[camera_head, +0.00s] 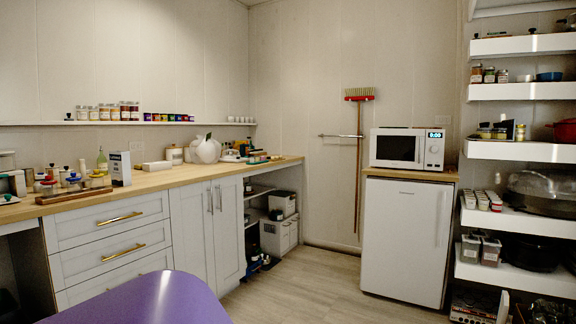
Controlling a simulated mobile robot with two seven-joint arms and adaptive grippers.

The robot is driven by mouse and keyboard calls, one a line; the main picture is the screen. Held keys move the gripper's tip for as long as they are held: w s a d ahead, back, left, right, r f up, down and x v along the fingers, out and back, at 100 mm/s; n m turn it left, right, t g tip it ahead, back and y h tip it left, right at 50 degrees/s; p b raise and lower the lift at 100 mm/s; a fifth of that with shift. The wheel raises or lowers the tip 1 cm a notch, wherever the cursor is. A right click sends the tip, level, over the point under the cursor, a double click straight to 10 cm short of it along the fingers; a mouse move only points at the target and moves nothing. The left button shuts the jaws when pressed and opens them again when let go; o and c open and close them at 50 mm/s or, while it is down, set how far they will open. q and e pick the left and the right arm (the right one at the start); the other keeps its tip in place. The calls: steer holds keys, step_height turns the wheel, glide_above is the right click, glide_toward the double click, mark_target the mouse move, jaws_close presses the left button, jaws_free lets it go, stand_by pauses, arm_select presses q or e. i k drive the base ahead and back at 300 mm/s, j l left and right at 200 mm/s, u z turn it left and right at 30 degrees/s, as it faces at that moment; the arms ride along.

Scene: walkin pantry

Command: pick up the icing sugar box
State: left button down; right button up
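A small upright box (120,168), white with a dark grey front, stands on the wooden counter (190,173) at the left. It may be the icing sugar box, but its label is too small to read. Neither of my grippers is in view, and nothing is seen touching the box.
Jars with coloured lids (73,181) and a wooden tray (75,195) stand left of the box. A microwave (405,149) tops a white fridge (403,240). The middle floor (310,290) is clear.

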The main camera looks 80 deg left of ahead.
mark_target(120, 160)
steer(key=u, duration=3.4)
